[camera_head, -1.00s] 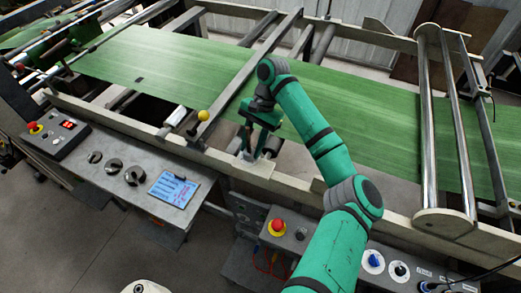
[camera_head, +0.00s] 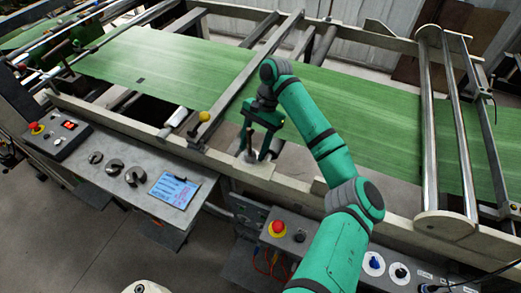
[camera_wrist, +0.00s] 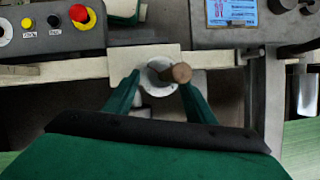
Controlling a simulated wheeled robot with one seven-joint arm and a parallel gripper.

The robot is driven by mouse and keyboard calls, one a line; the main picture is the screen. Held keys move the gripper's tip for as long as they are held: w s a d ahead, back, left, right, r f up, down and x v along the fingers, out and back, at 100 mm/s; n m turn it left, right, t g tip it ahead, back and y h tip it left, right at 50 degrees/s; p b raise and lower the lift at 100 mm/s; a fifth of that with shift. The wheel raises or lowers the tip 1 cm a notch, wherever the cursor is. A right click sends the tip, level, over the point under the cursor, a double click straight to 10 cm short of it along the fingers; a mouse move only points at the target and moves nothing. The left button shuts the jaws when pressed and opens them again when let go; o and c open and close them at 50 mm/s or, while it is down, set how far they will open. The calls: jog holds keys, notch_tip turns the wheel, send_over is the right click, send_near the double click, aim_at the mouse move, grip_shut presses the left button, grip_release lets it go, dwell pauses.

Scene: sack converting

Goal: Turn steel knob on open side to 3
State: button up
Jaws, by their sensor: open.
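In the head view the knob (camera_head: 249,141) is a small upright shape on the machine's near rail. Its pointer and any numbers are too small to read. My gripper (camera_head: 258,156) is open, pointing down over the plate. In the wrist view my gripper (camera_wrist: 160,78) has one green finger on each side of the dial. The knob's end is close to the right finger; I cannot tell whether they touch.
A panel with a red button (camera_head: 278,228) stands in front of the rail, with a blue knob (camera_head: 374,262) farther right. Green web (camera_head: 370,105) runs behind. A yellow ball-ended lever (camera_head: 204,116) stands left of my gripper.

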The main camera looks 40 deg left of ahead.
jog(key=v, duration=1)
jog(key=shift+r, duration=0.15)
